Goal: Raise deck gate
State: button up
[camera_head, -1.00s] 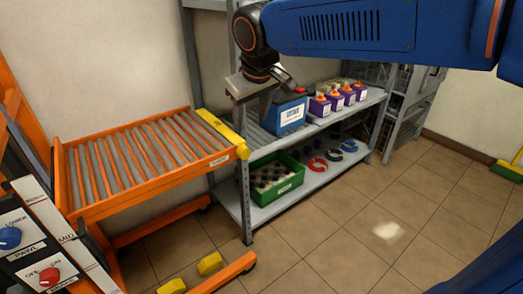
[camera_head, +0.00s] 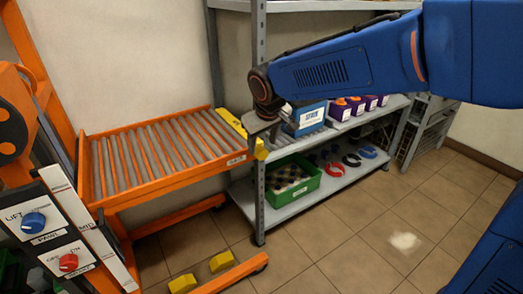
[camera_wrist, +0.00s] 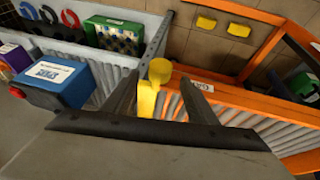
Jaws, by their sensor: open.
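The yellow deck gate (camera_head: 232,124) lies along the right end of the orange roller deck (camera_head: 160,206), beside the shelf. Its rounded yellow end (camera_head: 260,150) shows at the deck's front corner. My gripper (camera_head: 271,136) is open just above and right of the gate, in front of the shelf. In the wrist view, the gate (camera_wrist: 148,101) shows between the two dark fingers of my gripper (camera_wrist: 158,82), its rounded end ahead of them. No contact shows, and I cannot tell how far the gate is below the fingers.
A green crate (camera_head: 292,180) sits on the lower level. A panel with a blue knob (camera_head: 34,222) and red knob (camera_head: 68,262) is at left.

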aim_at(261, 150)
jog(key=shift+x, duration=2.35)
jog(key=c, duration=1.1)
